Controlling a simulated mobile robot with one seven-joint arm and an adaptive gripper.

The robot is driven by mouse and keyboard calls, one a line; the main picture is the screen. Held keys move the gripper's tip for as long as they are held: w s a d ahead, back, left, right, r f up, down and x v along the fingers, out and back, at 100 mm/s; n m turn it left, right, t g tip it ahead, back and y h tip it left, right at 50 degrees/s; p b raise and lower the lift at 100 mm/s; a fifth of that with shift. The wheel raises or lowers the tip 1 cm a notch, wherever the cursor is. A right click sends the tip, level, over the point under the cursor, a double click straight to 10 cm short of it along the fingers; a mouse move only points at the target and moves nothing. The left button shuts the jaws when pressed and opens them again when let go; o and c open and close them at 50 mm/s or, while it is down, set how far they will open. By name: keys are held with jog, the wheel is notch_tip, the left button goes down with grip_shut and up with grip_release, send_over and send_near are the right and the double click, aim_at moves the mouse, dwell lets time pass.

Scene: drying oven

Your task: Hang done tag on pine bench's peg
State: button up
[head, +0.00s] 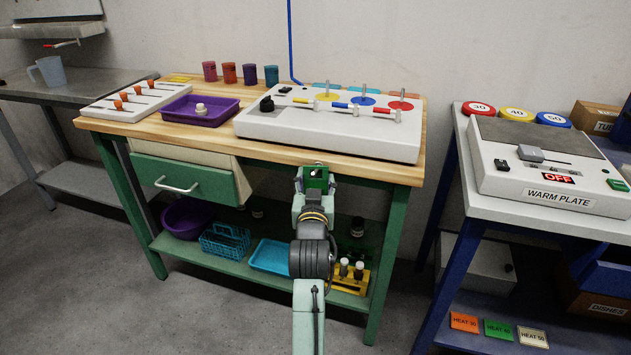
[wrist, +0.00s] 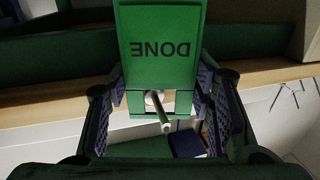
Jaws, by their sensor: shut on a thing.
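The green done tag (wrist: 160,45) fills the upper middle of the wrist view, its lettering upside down there. My gripper (wrist: 160,83) is shut on the tag, one finger at each side. A pale peg (wrist: 163,115) shows at the tag's open loop; it appears to pass through the loop, with its tip in front of the loop's bar. In the head view the tag (head: 318,183) and my gripper (head: 314,198) are at the front edge of the pine bench (head: 230,145). Whether the tag's weight rests on the peg cannot be told.
A white panel with knobs and coloured discs (head: 330,135) lies on the bench above my gripper. A purple tray (head: 200,118) and a peg board (head: 125,105) are to its left. A blue trolley with a warm plate (head: 545,165) stands right. A green drawer (head: 180,178) is left of my arm.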

jog(key=o, duration=1.1)
